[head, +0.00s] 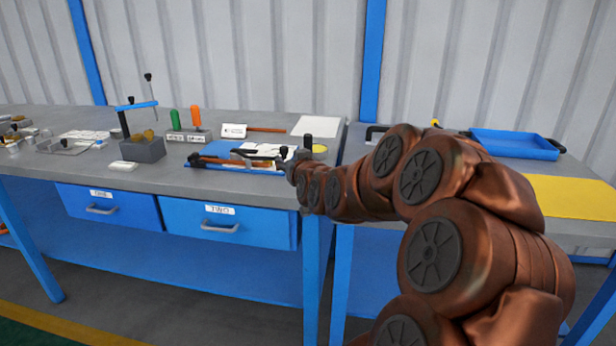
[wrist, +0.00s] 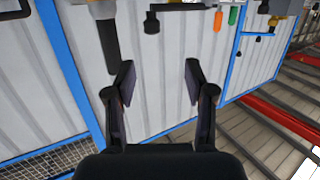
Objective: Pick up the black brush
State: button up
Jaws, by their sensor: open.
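A blue tray (head: 215,149) on the grey bench holds several small tools. A long dark tool with a brown part (head: 228,163) lies along its front; it is too small to tell whether this is the black brush. My gripper (wrist: 160,78) is open and empty in the wrist view, with its two dark fingers wide apart. In the head view my arm reaches to the right end of the tray, and the gripper is small and partly hidden there. A black cylindrical handle (wrist: 109,45) shows beyond the left finger in the wrist view.
Left of the tray stand a grey block (head: 143,149) with a blue-topped post, and a holder with green (head: 175,119) and orange (head: 196,117) handles. A white sheet (head: 316,126) lies behind. A second bench at right carries a blue tray (head: 514,145) and a yellow mat (head: 575,197).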

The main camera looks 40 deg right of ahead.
aim_at(309, 142)
jog(key=s+d+r+m+h+b, duration=0.1)
jog(key=s+d+h, duration=0.15)
jog(key=d, duration=0.35)
jog(key=shift+t, duration=0.3)
jog(key=shift+r+x, duration=0.1)
jog(key=shift+x, duration=2)
jog(key=shift+r+x, duration=0.15)
jog(key=shift+x, duration=1.95)
jog(key=shift+a, duration=0.1)
grip_shut()
